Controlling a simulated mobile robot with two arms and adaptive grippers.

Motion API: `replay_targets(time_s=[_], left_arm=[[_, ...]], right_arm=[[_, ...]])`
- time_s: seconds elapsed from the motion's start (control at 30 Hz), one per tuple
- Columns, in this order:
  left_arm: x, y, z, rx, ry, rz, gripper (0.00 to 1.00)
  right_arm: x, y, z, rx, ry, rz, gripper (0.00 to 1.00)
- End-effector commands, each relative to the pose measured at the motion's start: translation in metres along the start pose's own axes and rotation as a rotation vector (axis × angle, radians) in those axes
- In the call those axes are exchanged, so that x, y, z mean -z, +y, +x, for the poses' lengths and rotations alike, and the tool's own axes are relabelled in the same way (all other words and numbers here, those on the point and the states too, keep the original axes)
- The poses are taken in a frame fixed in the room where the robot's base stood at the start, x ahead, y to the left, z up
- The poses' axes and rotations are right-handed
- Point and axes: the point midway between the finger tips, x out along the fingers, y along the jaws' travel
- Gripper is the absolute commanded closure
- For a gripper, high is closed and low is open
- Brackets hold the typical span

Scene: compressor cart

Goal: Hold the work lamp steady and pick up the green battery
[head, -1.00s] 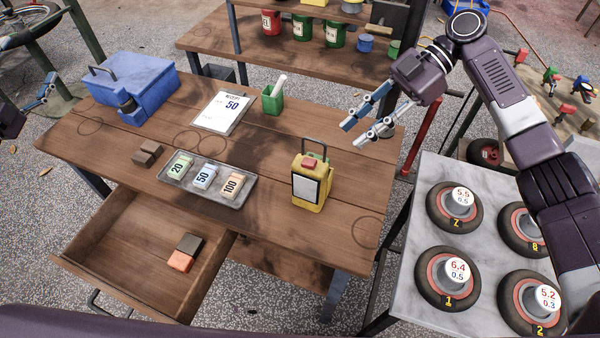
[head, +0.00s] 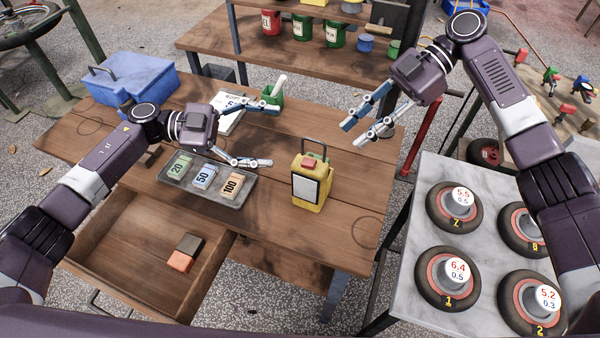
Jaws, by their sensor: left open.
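The yellow work lamp (head: 307,192) stands upright on the wooden table, with a dark top handle, a red top piece and a pale front panel. The green battery (head: 179,166), a small pale green block marked 20, lies in the grey tray (head: 240,200) beside a blue block marked 50 (head: 203,175) and an orange block marked 100 (head: 231,186). My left gripper (head: 272,135) is open and empty, above the table, left of the lamp and right of the battery. My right gripper (head: 352,134) is open and empty, above and right of the lamp, apart from it.
An open drawer (head: 130,245) at the front holds a dark and an orange block (head: 180,261). A blue toolbox (head: 125,80), a paper marked 50 and a green cup (head: 272,99) stand behind. Wheels lie on a marble-topped table (head: 402,285) at the right.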

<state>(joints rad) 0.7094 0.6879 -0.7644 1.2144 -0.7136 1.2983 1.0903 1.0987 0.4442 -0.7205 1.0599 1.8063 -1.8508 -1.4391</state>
Motion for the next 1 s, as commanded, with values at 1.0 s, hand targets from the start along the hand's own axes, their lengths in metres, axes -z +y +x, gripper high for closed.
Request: replay_targets(time_s=[1.0], left_arm=[[-0.043,0.099,0.144,-0.394,-0.224,-0.337,0.24]], right_arm=[[0.0,0.0,0.0,0.0,0.0,0.0,0.71]])
